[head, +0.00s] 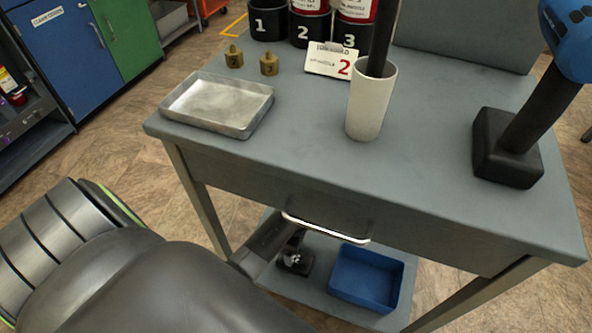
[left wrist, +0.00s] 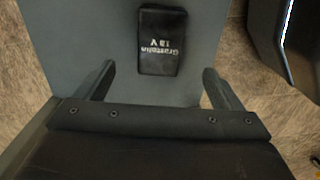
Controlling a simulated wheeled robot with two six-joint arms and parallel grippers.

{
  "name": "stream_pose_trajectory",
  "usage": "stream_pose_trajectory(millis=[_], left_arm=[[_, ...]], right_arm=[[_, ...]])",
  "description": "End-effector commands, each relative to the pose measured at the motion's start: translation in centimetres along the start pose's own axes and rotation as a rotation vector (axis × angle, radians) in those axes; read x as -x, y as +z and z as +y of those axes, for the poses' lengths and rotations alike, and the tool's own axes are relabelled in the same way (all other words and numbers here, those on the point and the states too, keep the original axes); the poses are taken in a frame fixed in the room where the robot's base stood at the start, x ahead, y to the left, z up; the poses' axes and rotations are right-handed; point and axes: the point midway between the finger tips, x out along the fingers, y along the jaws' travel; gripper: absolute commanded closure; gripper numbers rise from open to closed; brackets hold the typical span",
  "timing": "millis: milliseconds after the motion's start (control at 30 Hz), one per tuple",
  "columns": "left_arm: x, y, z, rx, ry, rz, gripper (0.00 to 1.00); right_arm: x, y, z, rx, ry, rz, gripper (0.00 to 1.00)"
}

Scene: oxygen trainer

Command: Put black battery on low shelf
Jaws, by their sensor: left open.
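The black battery (head: 295,262) lies on the grey low shelf (head: 326,300) under the table, left of a blue bin. In the left wrist view the battery (left wrist: 161,40) shows white lettering, with bare shelf (left wrist: 70,30) around it. My left gripper (head: 290,241) reaches in under the table edge beside the drawer handle, partly hidden. In the left wrist view its two fingers (left wrist: 158,82) are spread apart with nothing between them. The battery is just beyond the fingertips, apart from them. My right gripper is not in view.
The blue bin (head: 367,278) stands on the low shelf to the right. The drawer handle (head: 328,227) juts out above the shelf. On the tabletop (head: 290,130) are a metal tray (head: 218,104), a white cup (head: 371,100) and a blue drill (head: 515,140) on a black base.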

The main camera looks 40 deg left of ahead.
Motion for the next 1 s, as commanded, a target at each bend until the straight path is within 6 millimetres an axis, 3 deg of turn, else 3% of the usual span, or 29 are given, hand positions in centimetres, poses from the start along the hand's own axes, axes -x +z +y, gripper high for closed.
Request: stream_pose_trajectory(millis=[300,667,867,1000], left_arm=[[1.8,0.0,0.0,0.0,0.0,0.0,0.11],[2.5,-0.1,-0.2,-0.029,0.015,-0.006,0.11],[3.8,-0.5,-1.5,-0.303,0.174,-0.036,0.11],[6.2,-1.0,-2.7,-0.592,0.354,-0.008,0.11]], right_arm=[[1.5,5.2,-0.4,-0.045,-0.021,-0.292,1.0],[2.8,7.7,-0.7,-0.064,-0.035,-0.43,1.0],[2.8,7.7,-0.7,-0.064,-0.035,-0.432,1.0],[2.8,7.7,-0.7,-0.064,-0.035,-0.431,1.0]])
